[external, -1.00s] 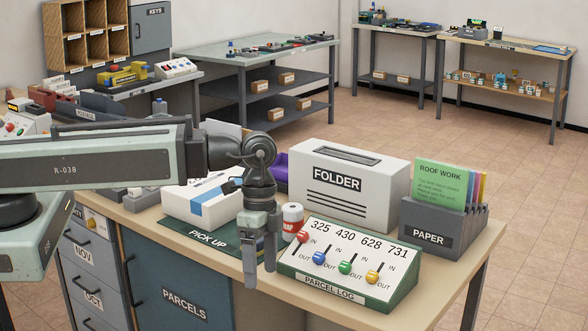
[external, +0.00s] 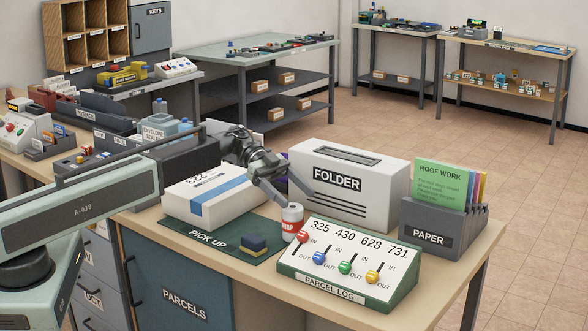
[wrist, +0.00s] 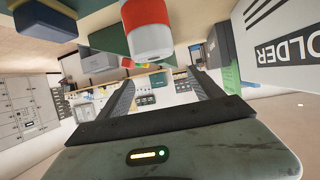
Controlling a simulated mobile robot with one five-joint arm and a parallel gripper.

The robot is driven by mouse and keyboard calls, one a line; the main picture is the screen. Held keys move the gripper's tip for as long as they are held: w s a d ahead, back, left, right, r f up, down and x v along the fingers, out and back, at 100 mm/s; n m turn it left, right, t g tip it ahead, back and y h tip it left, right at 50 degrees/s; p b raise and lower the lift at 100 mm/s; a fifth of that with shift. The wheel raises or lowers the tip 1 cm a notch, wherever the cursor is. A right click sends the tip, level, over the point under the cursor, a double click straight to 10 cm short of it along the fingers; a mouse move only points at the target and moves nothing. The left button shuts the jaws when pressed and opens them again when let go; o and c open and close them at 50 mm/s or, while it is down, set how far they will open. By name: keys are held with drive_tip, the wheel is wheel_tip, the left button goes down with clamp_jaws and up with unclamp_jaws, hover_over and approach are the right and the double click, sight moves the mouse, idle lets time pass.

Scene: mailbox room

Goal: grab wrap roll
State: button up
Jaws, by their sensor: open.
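The wrap roll (external: 292,222) is a small upright white cylinder with a red band and the word WRAP. It stands on the desk between the green PICK UP mat (external: 190,235) and the parcel log panel (external: 345,258). In the wrist view the roll (wrist: 148,32) shows red and white at the top, beyond the fingers. My gripper (external: 298,199) is open and slants down at the roll from behind and above. One finger appears close to the roll's top in the external view; contact cannot be told. In the wrist view nothing is between the fingers (wrist: 163,90).
A white FOLDER box (external: 345,190) stands just behind and right of the roll. A white parcel with a blue stripe (external: 208,195) lies to the left. A blue and yellow block (external: 254,244) sits on the mat. A PAPER holder (external: 440,228) is further right.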

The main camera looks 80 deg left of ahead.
sight(300, 223)
drive_tip(key=shift+f+b, duration=1.55)
drive_tip(key=shift+f, duration=0.35)
wheel_tip(300, 223, down, 4)
drive_tip(key=b, duration=0.4)
drive_tip(key=shift+w+d+f, duration=0.1)
drive_tip(key=shift+w+d, duration=0.5)
drive_tip(key=shift+d, duration=0.25)
drive_tip(key=shift+w+d, duration=0.25)
drive_tip(key=shift+d, duration=0.1)
drive_tip(key=c, duration=1.4)
